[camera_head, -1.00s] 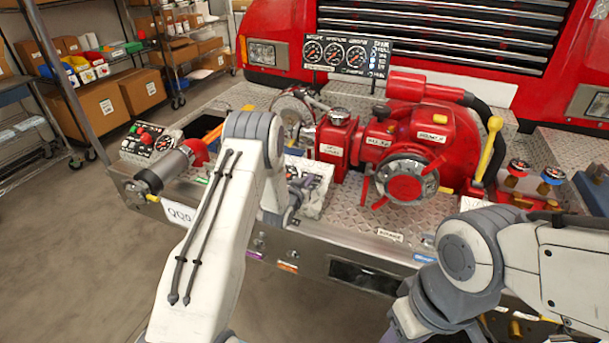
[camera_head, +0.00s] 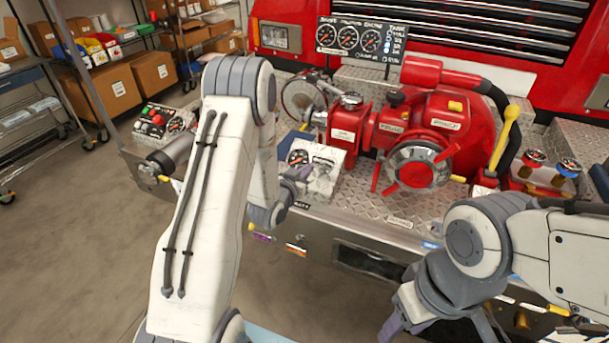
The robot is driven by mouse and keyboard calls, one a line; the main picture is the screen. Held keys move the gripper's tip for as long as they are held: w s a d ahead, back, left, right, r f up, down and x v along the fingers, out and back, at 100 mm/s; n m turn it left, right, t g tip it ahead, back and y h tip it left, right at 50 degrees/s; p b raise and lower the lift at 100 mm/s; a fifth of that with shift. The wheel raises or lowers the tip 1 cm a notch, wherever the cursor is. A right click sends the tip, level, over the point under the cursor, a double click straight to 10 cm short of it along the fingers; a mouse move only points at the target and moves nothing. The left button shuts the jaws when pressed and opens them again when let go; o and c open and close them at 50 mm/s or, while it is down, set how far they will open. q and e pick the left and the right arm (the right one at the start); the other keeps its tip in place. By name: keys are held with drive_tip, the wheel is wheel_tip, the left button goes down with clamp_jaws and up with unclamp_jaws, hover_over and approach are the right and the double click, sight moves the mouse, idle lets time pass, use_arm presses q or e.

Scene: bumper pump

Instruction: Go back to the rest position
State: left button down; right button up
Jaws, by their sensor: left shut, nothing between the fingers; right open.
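My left arm rises from the bottom left and bends down in front of the bumper. Its gripper (camera_head: 296,180) is shut and empty, partly hidden by the arm, by the small grey control box on the bumper. I cannot tell whether it touches the box. My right gripper (camera_head: 440,328) hangs at the bottom, in front of the bumper, fingers apart and empty, its tips near the picture's lower edge. The red pump (camera_head: 435,125) with its round front cap stands on the tread-plate bumper (camera_head: 350,200), apart from both grippers.
A gauge panel (camera_head: 360,40) stands behind the pump. A yellow-handled lever (camera_head: 505,135) and two small gauges (camera_head: 550,165) are at right. A control box (camera_head: 163,122) with a red button sits at the bumper's left end. Shelves with boxes (camera_head: 108,85) are far left. Floor at left is clear.

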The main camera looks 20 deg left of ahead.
use_arm(q)
drive_tip(key=s+d+r+m+g+h, duration=0.1)
drive_tip(key=s+d+r+m+g, duration=0.2)
drive_tip(key=s+d, duration=0.4)
drive_tip(key=s+d+r+g, duration=0.2)
drive_tip(key=s+d+g, duration=0.3)
drive_tip(key=d, duration=0.5)
drive_tip(key=s+d+r+m+g, duration=0.1)
drive_tip(key=s+r+m+g, duration=0.1)
drive_tip(key=s, duration=1.1)
drive_tip(key=s+d+r+m+g, duration=0.1)
drive_tip(key=s+r+g, duration=0.2)
drive_tip(key=s, duration=1)
drive_tip(key=shift+d+m+g+y, duration=0.35)
drive_tip(key=shift+m+g+y, duration=0.05)
drive_tip(key=shift+g, duration=0.7)
drive_tip(key=shift+s+r, duration=0.1)
